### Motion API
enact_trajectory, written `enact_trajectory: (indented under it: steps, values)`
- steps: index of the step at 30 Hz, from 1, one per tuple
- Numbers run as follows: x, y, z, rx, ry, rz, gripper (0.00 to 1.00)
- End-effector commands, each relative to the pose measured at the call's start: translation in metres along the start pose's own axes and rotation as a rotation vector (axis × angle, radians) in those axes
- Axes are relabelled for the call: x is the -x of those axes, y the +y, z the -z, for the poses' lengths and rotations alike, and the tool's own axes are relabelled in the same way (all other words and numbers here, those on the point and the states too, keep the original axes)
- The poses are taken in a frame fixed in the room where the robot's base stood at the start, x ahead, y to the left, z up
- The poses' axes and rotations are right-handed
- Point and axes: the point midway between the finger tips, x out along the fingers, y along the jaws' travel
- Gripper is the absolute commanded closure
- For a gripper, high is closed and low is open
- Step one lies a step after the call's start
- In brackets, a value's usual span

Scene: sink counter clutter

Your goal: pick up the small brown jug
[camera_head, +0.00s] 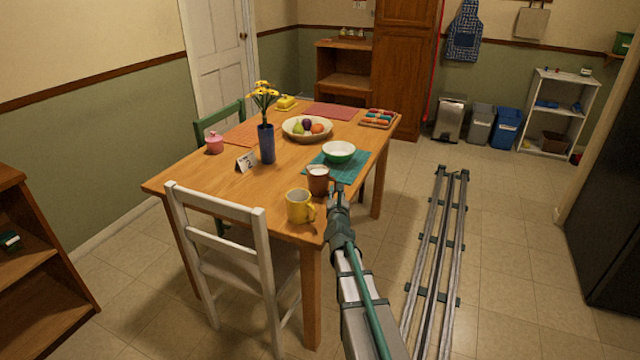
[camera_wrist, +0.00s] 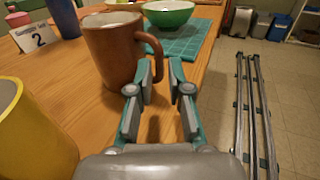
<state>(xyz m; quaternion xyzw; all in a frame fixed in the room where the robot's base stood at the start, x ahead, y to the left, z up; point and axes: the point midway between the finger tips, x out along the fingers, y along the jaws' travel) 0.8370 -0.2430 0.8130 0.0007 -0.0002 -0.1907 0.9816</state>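The small brown jug (camera_head: 317,182) stands upright near the right front corner of the wooden table. In the wrist view, the jug (camera_wrist: 112,52) is close ahead, its looped handle pointing right toward my gripper. My gripper (camera_wrist: 161,72) is open, its two fingers apart and pointing at the handle, which shows just beyond and partly between the fingertips. The left finger overlaps the jug's lower edge in the picture; I cannot tell whether it touches. In the head view my gripper (camera_head: 336,190) is at the jug's right side.
A yellow mug (camera_head: 299,207) stands close in front of the jug, at the left of the wrist view (camera_wrist: 30,135). A white-and-green bowl (camera_head: 339,152) sits behind on a teal placemat (camera_head: 325,165). A blue vase (camera_head: 267,145) and number card (camera_head: 246,162) stand left. Floor rails (camera_head: 437,260) run right.

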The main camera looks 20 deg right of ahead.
Motion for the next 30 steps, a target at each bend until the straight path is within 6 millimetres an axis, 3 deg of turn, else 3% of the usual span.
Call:
enact_trajectory:
  steps: [10,17,21,30]
  values:
    - [-0.045,0.001,-0.002,0.001,0.0,-0.001,0.82]
    - [-0.046,0.001,-0.001,0.001,0.0,-0.001,0.82]
    - [-0.045,0.001,-0.001,0.001,0.0,-0.001,1.0]
    - [-0.045,0.001,-0.002,0.001,-0.001,-0.001,1.0]
